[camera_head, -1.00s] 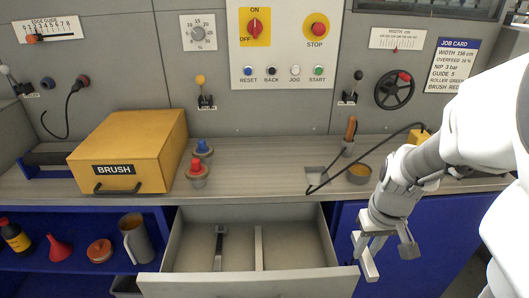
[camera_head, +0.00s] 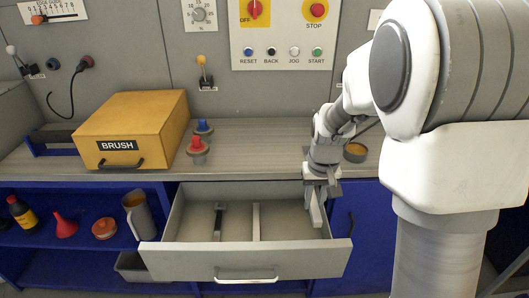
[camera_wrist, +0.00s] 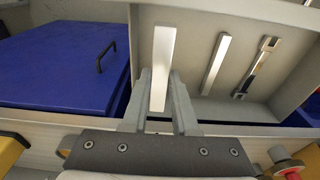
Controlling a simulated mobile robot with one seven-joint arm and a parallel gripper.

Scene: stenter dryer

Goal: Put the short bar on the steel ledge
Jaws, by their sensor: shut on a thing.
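My gripper (camera_head: 319,190) is over the right side of the open drawer, with its fingers pointing down. In the wrist view my gripper (camera_wrist: 160,80) is shut on a pale grey bar, the short bar (camera_wrist: 162,62), which sticks out past the fingertips. In the head view the short bar (camera_head: 316,212) hangs below the fingers, partly hidden by them. I cannot make out for sure which surface is the steel ledge.
The open drawer (camera_head: 245,264) holds a pale strip (camera_head: 256,222) and a dark-and-silver tool (camera_head: 218,222). A blue cabinet door (camera_head: 355,225) is right of the drawer.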

